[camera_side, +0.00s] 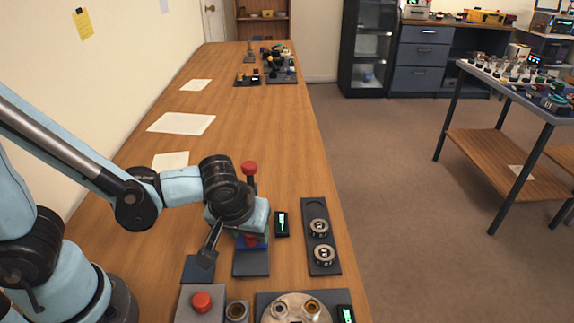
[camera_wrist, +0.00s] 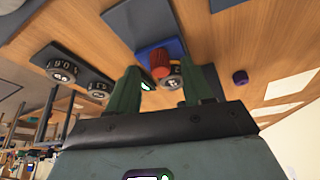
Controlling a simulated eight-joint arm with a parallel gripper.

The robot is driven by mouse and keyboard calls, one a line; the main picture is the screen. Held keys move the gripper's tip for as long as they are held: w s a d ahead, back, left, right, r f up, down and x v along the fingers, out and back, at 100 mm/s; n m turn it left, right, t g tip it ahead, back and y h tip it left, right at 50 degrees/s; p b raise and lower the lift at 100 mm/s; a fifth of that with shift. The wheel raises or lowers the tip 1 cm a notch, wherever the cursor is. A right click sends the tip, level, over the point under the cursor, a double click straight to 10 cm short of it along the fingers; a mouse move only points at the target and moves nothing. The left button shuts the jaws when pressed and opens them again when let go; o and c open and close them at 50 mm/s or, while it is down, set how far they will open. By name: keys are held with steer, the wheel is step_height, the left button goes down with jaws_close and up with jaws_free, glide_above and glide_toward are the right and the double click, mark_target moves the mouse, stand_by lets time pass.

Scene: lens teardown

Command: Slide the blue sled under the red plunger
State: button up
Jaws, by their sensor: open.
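The blue sled (camera_wrist: 148,47) sits on a dark plate and shows beyond my fingertips in the wrist view. A red cylinder (camera_wrist: 160,63), seemingly the plunger, overlaps the sled in that view; I cannot tell whether they touch. In the side view the blue sled (camera_side: 240,245) is partly hidden below my wrist, with red showing just above it. A red knob (camera_side: 250,168) stands higher, behind my wrist. My gripper (camera_wrist: 167,76) is open, its two green fingers apart, with the red cylinder seen between their tips. Its fingertips are unclear in the side view.
A dark tray (camera_side: 321,207) with two round dial parts lies to the right, beside a small lit display (camera_side: 282,224). A grey box with a red button (camera_side: 201,302) and a round silver plate (camera_side: 297,308) are at the front.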

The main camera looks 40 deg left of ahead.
steer(key=shift+w+a+f, duration=0.15)
steer(key=shift+w+f, duration=0.1)
steer(key=shift+f, duration=0.4)
jaws_close()
